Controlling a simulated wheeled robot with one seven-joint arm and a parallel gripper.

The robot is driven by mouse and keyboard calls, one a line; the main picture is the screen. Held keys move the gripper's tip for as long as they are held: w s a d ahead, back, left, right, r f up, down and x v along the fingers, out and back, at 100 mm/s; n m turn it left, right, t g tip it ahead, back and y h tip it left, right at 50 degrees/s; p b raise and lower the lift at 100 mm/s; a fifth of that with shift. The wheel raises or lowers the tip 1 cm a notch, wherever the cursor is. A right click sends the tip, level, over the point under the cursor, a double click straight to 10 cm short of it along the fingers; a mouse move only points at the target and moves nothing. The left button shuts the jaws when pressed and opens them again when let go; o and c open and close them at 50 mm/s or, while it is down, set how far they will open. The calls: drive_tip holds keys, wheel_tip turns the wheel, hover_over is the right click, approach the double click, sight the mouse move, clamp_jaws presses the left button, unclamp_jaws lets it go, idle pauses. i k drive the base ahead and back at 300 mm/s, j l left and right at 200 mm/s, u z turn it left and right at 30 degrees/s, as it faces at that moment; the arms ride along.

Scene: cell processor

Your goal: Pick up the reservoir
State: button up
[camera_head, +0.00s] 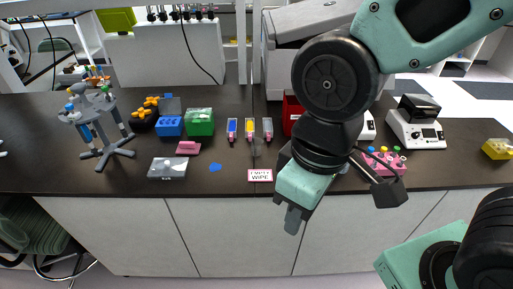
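A clear, shallow rectangular container (168,167) lies on the dark bench top near its front edge, at the left of the picture. It looks like the reservoir, but it is too small in view to be sure. My gripper (293,219) hangs in front of the bench at the centre right, pointing down. It is well to the right of the clear container and not touching it.
Near the container are a pink block (188,148), a blue rack (169,126), a green box (200,122) and a grey pipette stand (101,125). Three coloured tubes (249,129) and a labelled card (260,175) lie in the middle. A pink tube rack (384,162) stands right.

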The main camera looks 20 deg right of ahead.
sight(267, 123)
drive_tip(key=i+j+z, duration=0.65)
drive_tip(key=j, duration=0.4)
drive_tip(key=i+j+z, duration=0.25)
drive_tip(key=j, duration=0.2)
